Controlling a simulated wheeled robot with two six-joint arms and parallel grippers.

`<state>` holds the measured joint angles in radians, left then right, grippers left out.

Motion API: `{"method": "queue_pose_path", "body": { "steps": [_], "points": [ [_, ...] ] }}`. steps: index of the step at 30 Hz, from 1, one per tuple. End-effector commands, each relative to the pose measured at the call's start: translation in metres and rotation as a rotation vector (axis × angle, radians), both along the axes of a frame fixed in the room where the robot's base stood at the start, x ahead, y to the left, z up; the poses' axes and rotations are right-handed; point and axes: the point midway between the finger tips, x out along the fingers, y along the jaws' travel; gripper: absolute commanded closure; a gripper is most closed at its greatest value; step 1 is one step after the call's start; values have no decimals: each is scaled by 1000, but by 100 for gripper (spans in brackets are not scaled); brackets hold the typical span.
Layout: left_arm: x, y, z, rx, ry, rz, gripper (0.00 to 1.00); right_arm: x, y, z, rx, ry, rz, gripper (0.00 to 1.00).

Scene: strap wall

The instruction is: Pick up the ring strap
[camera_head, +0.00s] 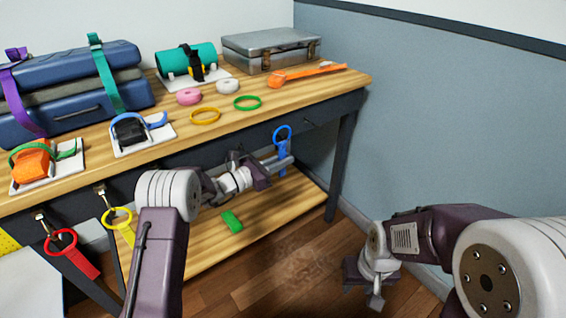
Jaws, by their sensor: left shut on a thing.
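A blue ring strap (282,134) is at the front of the table, near its right end, with its ring up and its strap hanging down. My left gripper (284,162) is shut on this blue strap just below the ring; the fingers hide part of it. A red ring strap (80,262) and a yellow ring strap (120,216) hang from metal clips at the table's front left. My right gripper (366,285) is low above the floor at the right, away from the straps. Whether its jaws are open cannot be made out.
The wooden table (300,98) holds blue cases (75,75), a teal roll (186,60), a grey case (270,48), an orange strap (310,75) and several small rings. A green block (231,221) lies on the lower shelf (280,208). The floor at right is clear.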

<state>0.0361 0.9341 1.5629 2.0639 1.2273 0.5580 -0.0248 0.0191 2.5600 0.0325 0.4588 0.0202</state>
Motion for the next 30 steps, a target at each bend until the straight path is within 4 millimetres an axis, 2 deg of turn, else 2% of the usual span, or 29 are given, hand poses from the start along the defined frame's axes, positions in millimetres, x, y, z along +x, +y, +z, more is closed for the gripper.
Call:
{"method": "queue_pose_path", "body": {
  "steps": [1,3,8,15,18,24,30],
  "points": [
    [0,0,17,0,-3,0,100,0,0,12,0,0,0,62],
    [-13,-11,11,-2,3,-5,100,0,0,12,0,0,0,62],
    [-44,-32,12,-2,4,-5,100,0,0,23,0,0,0,62],
    [-105,-77,11,-1,4,-6,100,0,0,42,0,0,0,62],
    [-124,-91,10,0,2,-6,100,0,0,46,0,0,0,62],
    [-143,-104,8,-1,-1,-2,100,0,0,49,0,0,0,62],
    [-146,-106,8,-1,-2,0,100,0,0,49,0,0,0,62]
  ]
}}
